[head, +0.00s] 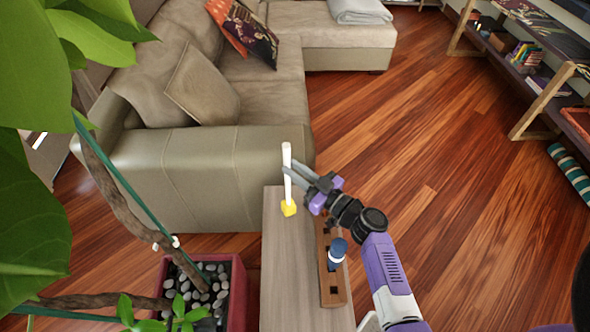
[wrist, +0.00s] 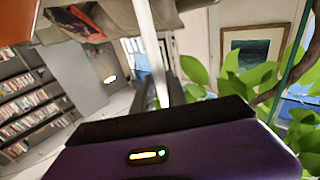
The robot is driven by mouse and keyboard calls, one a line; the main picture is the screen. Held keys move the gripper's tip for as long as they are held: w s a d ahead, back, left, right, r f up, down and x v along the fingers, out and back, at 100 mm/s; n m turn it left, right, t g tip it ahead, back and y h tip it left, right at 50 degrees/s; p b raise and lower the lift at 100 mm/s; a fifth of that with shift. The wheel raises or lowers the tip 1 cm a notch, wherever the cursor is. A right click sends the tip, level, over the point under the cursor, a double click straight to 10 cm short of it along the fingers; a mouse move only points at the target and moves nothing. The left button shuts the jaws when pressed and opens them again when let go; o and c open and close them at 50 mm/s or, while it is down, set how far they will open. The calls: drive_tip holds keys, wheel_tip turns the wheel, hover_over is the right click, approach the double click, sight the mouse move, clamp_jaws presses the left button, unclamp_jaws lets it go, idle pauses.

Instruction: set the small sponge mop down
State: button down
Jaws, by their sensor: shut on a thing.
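The small sponge mop has a white stick handle (head: 287,160) and a yellow sponge head (head: 289,208). I cannot tell whether the sponge touches the top. My gripper (head: 288,171) is shut on the handle, coming from the right. In the wrist view the white handle (wrist: 152,45) runs up between the dark fingers; the sponge is out of sight there.
A brown wooden rack (head: 333,290) with holes lies on the table, holding a blue-and-white item (head: 338,251). A potted plant (head: 240,290) stands at the left, its leaves hanging nearby. A beige sofa (head: 225,165) is behind. Bare table top shows left of the rack.

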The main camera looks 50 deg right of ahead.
drive_tip(key=shift+f+b, duration=0.2)
drive_tip(key=shift+b, duration=0.15)
drive_tip(key=c, duration=1.3)
unclamp_jaws()
drive_tip(key=shift+r, duration=0.15)
drive_tip(key=shift+s+b, duration=1.45)
drive_tip(key=shift+s, duration=4.55)
drive_tip(key=shift+s+f, duration=0.1)
drive_tip(key=shift+f, duration=0.1)
